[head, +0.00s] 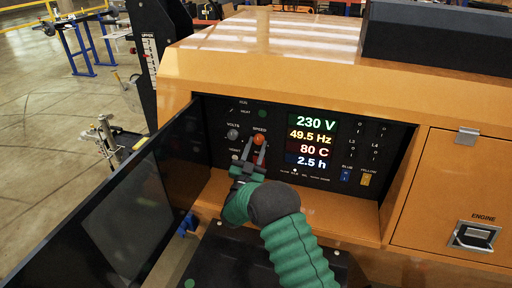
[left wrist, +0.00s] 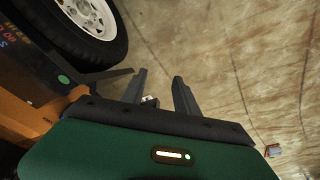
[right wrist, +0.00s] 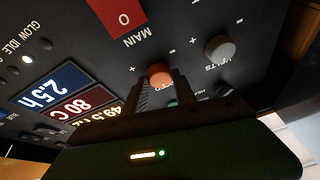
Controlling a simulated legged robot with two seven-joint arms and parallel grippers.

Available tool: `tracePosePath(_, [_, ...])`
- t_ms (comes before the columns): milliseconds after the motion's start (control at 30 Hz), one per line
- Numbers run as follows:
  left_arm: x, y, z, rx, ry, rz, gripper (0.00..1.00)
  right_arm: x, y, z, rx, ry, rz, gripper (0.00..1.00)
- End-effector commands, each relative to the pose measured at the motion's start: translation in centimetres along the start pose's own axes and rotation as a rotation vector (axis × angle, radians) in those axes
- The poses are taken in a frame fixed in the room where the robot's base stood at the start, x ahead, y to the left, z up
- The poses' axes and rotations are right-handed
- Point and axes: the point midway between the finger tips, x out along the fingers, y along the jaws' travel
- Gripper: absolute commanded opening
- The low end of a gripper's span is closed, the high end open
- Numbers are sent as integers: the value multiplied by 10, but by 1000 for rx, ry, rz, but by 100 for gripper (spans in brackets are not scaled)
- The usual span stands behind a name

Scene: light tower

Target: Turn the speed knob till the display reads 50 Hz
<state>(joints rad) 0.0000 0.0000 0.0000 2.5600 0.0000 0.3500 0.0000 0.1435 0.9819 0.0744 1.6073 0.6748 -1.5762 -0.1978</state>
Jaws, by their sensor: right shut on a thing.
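The speed knob (head: 259,139) is a round orange-red knob on the black control panel, under the label SPEED. It also shows in the right wrist view (right wrist: 159,74). My right gripper (head: 259,148) is shut on the speed knob, one finger on each side of it. The display (head: 312,137) reads 230 V, 49.5 Hz, 80 C and 2.5 h, top to bottom. My left gripper (left wrist: 161,82) shows only in its own wrist view, where its fingers are apart with nothing between them, above the concrete floor.
A grey volts knob (head: 233,134) sits just left of the speed knob. An open black door (head: 120,215) stands at the panel's left. Blue (head: 346,174) and yellow (head: 366,179) sockets are at the panel's lower right. A wheel (left wrist: 85,25) is near my left gripper.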

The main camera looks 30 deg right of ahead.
Motion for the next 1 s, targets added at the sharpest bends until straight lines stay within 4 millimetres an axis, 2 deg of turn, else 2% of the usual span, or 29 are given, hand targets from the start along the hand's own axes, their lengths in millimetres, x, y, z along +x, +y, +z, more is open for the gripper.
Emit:
tracePosePath(67, [0,0,0,0,0,0,36,0,0,0,1,0,-1,0])
tracePosePath(200, [3,0,1,0,0,0,36,-1,0,2,10,0,2,0])
tracePosePath(400, [38,0,9,0,0,0,36,-3,-1,8,189,16,72,0])
tracePosePath(500, [48,0,12,0,-1,0,36,-2,-2,6,283,23,110,0])
tracePosePath(833, [47,0,11,0,0,0,36,0,-3,1,326,22,129,0])
tracePosePath(867, [47,0,11,0,0,0,36,0,-3,1,326,22,129,34])
tracePosePath(1000, [47,0,11,0,0,0,36,0,-3,1,325,22,128,52])
